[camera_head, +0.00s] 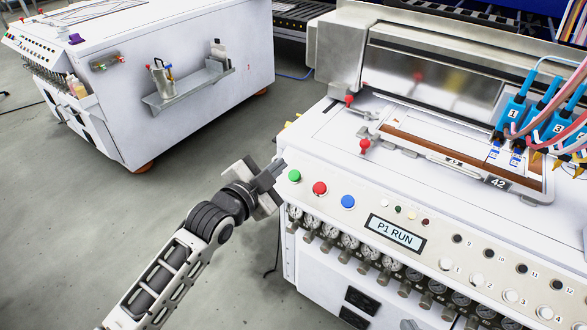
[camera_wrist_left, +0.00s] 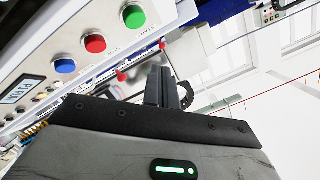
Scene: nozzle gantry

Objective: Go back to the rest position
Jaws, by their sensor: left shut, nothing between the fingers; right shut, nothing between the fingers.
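My left gripper (camera_head: 272,176) is in the head view, just left of the machine's front panel, near the green button (camera_head: 294,176). Its fingers are shut with nothing between them. In the left wrist view the closed fingers (camera_wrist_left: 163,86) point up past the panel. The green button also shows there (camera_wrist_left: 133,16), beside the red button (camera_wrist_left: 95,43) and the blue button (camera_wrist_left: 64,66). The panel display (camera_head: 395,233) reads "P1 RUN". My right gripper is not in either view.
The nozzle machine (camera_head: 330,155) fills the right side, with a fixture marked 42 (camera_head: 497,182) and blue numbered nozzles (camera_head: 513,113) on top. A white cabinet (camera_head: 200,105) with a side shelf stands at the back left. Grey floor (camera_head: 60,220) lies open between them.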

